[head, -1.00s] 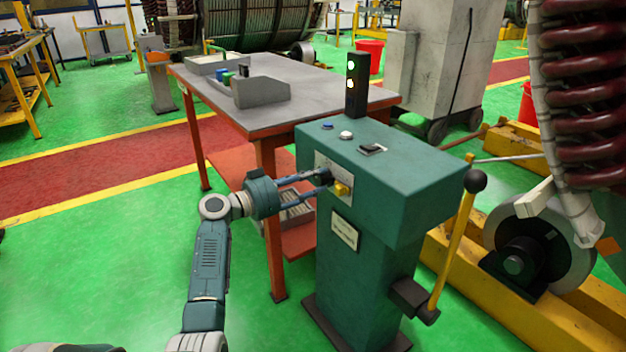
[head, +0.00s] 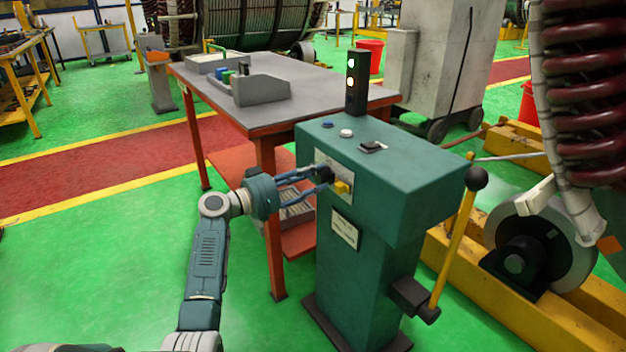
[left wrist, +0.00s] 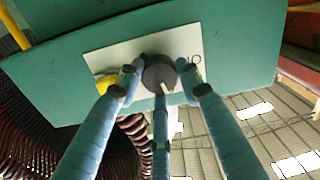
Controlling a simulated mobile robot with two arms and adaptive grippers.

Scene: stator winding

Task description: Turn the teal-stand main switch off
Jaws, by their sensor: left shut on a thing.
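The teal stand (head: 400,180) stands upright right of centre. Its left face has a pale plate with a black round main switch knob (head: 325,174) and a yellow part (head: 342,187) beside it. My left gripper (head: 318,180) reaches in from the left, shut on the knob. In the left wrist view the dark knob (left wrist: 159,73) sits between the blue fingers, with a light line across it. The yellow part (left wrist: 105,83) is left of it. Plate markings to the right are partly hidden. My right gripper is out of view.
The stand's top carries buttons and a small black switch (head: 373,146). A grey-topped table (head: 300,105) stands behind. A yellow lever (head: 455,245) is on the right side.

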